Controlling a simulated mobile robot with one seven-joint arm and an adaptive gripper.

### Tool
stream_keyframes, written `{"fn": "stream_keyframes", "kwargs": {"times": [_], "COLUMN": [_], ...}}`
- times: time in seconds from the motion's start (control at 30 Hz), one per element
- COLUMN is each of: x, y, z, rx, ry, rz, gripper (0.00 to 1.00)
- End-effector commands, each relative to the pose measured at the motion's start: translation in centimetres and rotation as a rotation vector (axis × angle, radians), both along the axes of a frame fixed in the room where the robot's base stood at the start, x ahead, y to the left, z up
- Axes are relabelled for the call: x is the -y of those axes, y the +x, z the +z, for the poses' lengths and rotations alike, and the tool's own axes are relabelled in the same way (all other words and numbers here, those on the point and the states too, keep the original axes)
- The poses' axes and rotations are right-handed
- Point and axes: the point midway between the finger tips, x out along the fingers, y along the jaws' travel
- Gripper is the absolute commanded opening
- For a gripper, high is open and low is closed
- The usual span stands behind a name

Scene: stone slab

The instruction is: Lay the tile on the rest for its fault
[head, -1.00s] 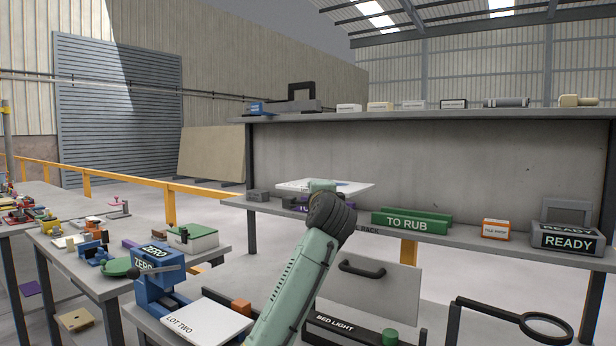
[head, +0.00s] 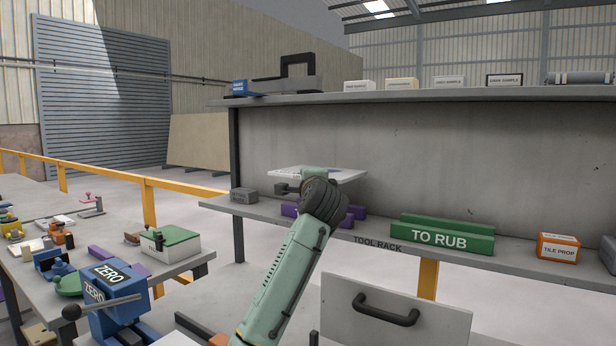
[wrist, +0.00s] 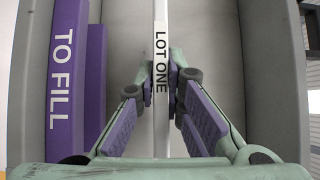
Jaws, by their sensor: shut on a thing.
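My gripper (wrist: 163,82) is shut on a white tile (wrist: 161,120), whose edge reads LOT ONE in the wrist view. In the head view the tile (head: 345,175) lies about flat, held above the lower shelf. A purple rest (head: 354,212) is under and behind my wrist, partly hidden. In the wrist view this purple rest (wrist: 62,85) reads TO FILL and lies left of the tile, apart from it. A green rest (head: 442,236) reading TO RUB stands to the right on the same shelf. I cannot make out a fault on the tile.
An orange and white TILE PROP box (head: 558,247) is right of the green rest. A small grey block (head: 244,195) sits at the shelf's left end. The upper shelf (head: 420,97) runs above, with sample boxes. A blue ZERO device (head: 112,290) stands at lower left.

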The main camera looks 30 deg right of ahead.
Motion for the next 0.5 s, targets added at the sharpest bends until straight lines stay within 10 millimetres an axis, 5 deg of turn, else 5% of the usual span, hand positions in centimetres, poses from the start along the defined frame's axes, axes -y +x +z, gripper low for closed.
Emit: {"fn": "stream_keyframes", "kwargs": {"times": [0.5], "x": [0.14], "y": [0.07], "z": [-0.55], "rx": [0.003], "ry": [-0.003], "rz": [-0.002], "gripper": [0.00]}}
